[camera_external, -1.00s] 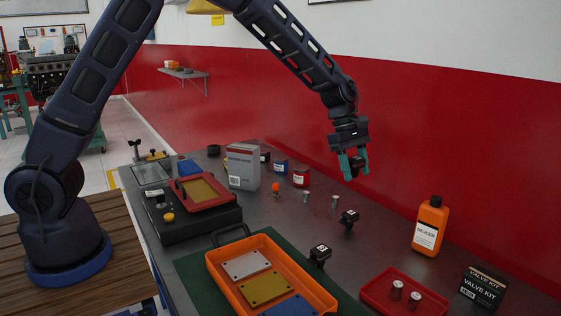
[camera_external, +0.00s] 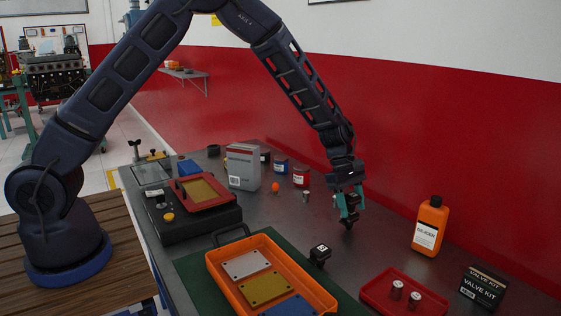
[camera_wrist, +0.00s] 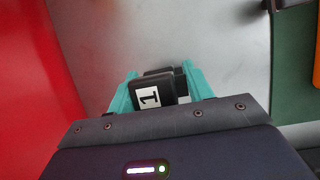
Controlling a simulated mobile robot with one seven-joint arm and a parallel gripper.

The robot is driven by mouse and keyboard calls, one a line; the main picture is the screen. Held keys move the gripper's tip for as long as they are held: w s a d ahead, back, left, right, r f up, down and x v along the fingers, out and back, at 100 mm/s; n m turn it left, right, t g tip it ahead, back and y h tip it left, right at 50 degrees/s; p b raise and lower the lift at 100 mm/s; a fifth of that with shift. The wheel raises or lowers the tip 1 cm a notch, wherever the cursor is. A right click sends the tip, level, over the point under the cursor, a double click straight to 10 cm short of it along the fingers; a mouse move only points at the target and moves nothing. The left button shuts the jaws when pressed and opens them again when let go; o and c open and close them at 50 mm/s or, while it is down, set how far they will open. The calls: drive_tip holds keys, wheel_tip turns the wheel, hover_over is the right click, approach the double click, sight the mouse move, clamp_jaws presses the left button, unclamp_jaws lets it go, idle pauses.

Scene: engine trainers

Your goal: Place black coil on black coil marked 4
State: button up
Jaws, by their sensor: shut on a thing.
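My gripper (camera_external: 349,207) is shut on a black coil, which shows in the wrist view (camera_wrist: 158,93) between the teal fingers with a white label marked 1. In the external view my gripper is low over another black coil (camera_external: 347,223) standing on the dark table. In the wrist view part of a second dark block with a white patch shows behind the held coil. I cannot tell whether the two coils touch, and the lower coil's mark is hidden. A further black coil (camera_external: 320,253) with a white top label stands nearer the orange tray; its mark is too small to read surely.
The orange tray (camera_external: 325,298) with coloured plates lies on a green mat at the front. A red tray (camera_external: 372,301) with metal cylinders, an orange bottle (camera_external: 430,227) and a valve kit box (camera_external: 483,288) stand to the right. The red wall runs behind the table.

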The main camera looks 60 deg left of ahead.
drive_tip(key=shift+f, duration=0.15)
drive_tip(key=o, duration=1.1)
